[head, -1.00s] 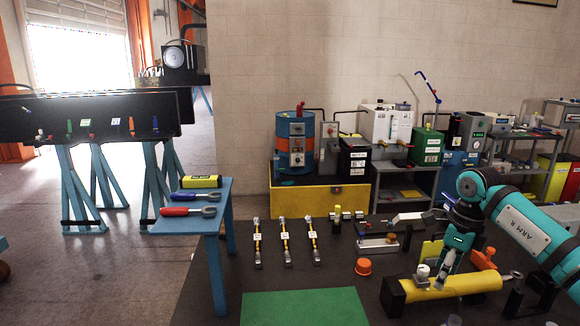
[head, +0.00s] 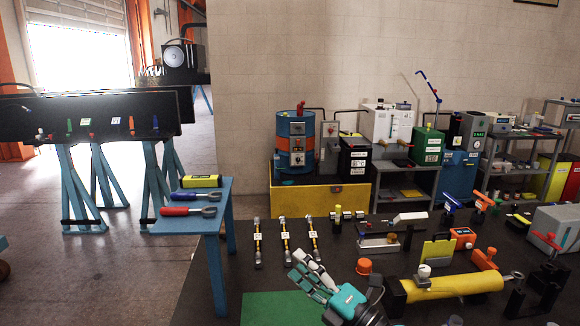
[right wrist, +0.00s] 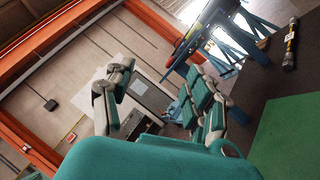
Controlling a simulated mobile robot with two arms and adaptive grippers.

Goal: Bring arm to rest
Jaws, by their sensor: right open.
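My right gripper (head: 312,274) is low in the middle of the head view, over the near part of the dark bench and the green mat (head: 283,308). Its grey and teal fingers point up and to the left, and it is empty. In the right wrist view its fingers (right wrist: 160,92) stand apart with nothing between them. The yellow cylinder (head: 455,286) lies to the right of the gripper, apart from it. My left gripper is not in view.
An orange cap (head: 364,266) is close to the right gripper. A blue side table (head: 216,222) with a red-handled wrench (head: 188,211) stands to the left. The green mat is bare where visible.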

